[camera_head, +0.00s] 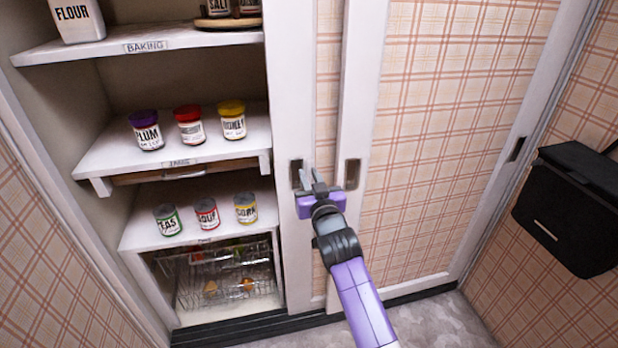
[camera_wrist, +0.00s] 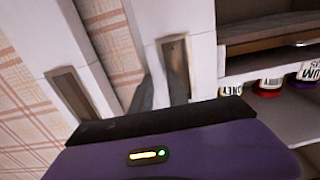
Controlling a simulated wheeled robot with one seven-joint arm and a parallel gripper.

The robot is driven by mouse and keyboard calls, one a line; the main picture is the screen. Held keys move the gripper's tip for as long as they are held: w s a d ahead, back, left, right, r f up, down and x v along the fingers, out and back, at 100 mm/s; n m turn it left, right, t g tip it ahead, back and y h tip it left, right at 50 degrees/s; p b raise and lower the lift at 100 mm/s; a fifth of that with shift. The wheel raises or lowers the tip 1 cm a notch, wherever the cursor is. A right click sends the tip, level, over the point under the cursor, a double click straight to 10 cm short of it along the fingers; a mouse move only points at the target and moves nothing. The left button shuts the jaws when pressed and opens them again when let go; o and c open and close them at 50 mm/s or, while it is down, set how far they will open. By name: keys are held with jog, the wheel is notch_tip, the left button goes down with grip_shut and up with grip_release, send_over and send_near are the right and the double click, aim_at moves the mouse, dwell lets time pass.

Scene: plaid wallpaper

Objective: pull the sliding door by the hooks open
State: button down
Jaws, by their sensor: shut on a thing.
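Two plaid sliding doors with white frames overlap at the middle of the closet. The right door (camera_head: 445,120) covers the right side. The left door (camera_head: 289,90) shows as a narrow strip beside the open shelves. Its recessed pull (camera_head: 297,174) also shows in the wrist view (camera_wrist: 175,60). My gripper (camera_head: 312,179) is at this pull, one finger (camera_wrist: 178,88) in the recess and the other beside it, shut on the pull's rim. The right door has one pull (camera_head: 352,173) close to the right of my gripper and another (camera_head: 517,149) at its far right edge. No hooks show clearly.
Open shelves (camera_head: 170,150) with jars, cans and a flour canister stand left of the doors, with a wire basket (camera_head: 215,275) below. A black bag (camera_head: 572,208) hangs by the right wall. Carpeted floor (camera_head: 430,325) lies in front.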

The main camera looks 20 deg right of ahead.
jog(key=shift+d, duration=0.3)
jog(key=c, duration=1.3)
grip_release()
jog(key=shift+s, duration=0.4)
jog(key=shift+s+a+p, duration=0.15)
jog(key=shift+s+p, duration=0.5)
jog(key=shift+s, duration=2.8)
